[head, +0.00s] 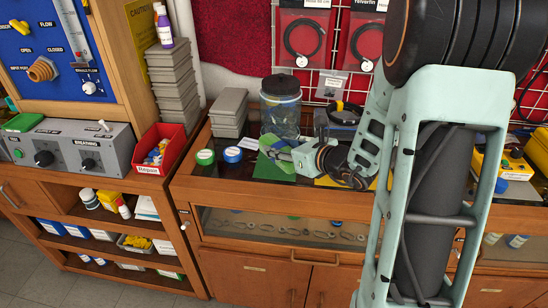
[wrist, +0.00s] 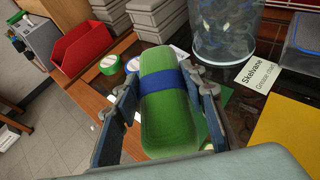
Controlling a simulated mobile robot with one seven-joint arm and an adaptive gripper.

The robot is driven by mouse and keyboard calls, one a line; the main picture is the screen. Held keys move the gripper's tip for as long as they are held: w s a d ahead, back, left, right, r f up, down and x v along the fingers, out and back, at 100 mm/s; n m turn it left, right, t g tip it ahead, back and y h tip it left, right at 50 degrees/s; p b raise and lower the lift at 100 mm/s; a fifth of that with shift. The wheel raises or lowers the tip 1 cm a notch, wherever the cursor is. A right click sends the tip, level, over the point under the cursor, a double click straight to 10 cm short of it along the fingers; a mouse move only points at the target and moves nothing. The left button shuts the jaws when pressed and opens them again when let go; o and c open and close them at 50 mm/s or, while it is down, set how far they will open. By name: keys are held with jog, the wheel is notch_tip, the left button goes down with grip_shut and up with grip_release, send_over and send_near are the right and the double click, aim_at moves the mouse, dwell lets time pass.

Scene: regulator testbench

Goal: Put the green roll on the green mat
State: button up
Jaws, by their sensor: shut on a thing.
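The green roll (wrist: 163,95) is a rounded green bundle with a blue band around its middle. It lies between the two fingers of my gripper (wrist: 160,105), which is shut on it. In the head view my gripper (head: 280,152) is over the counter, by the green mat (head: 265,171). The mat is flat on the dark top and partly hidden by my gripper. A strip of the mat also shows beside the roll in the wrist view (wrist: 225,96). I cannot tell whether the roll touches it.
A green-rimmed tape roll (head: 205,157) and a blue one (head: 232,154) lie left of the mat. A clear jar (head: 281,110) stands behind, with grey trays (head: 229,112) beside it. A red bin (head: 160,150) is further left. A yellow mat (wrist: 285,125) lies to the right.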

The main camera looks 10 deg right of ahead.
jog(key=shift+w+a+f, duration=0.2)
jog(key=shift+w+f, duration=0.4)
jog(key=shift+f, duration=0.15)
jog(key=shift+w+a+f, duration=0.2)
jog(key=shift+w+f, duration=0.4)
jog(key=shift+f, duration=0.15)
jog(key=shift+w+f, duration=0.15)
jog(key=shift+f, duration=1.45)
jog(key=shift+f+b, duration=0.1)
jog(key=shift+b, duration=0.3)
jog(key=o, duration=1.3)
jog(key=shift+c, duration=0.2)
jog(key=shift+s+d+r, duration=0.15)
jog(key=shift+s+r, duration=0.05)
jog(key=shift+s, duration=0.05)
jog(key=v, duration=1.1)
jog(key=shift+s+d, duration=0.1)
jog(key=shift+s, duration=0.1)
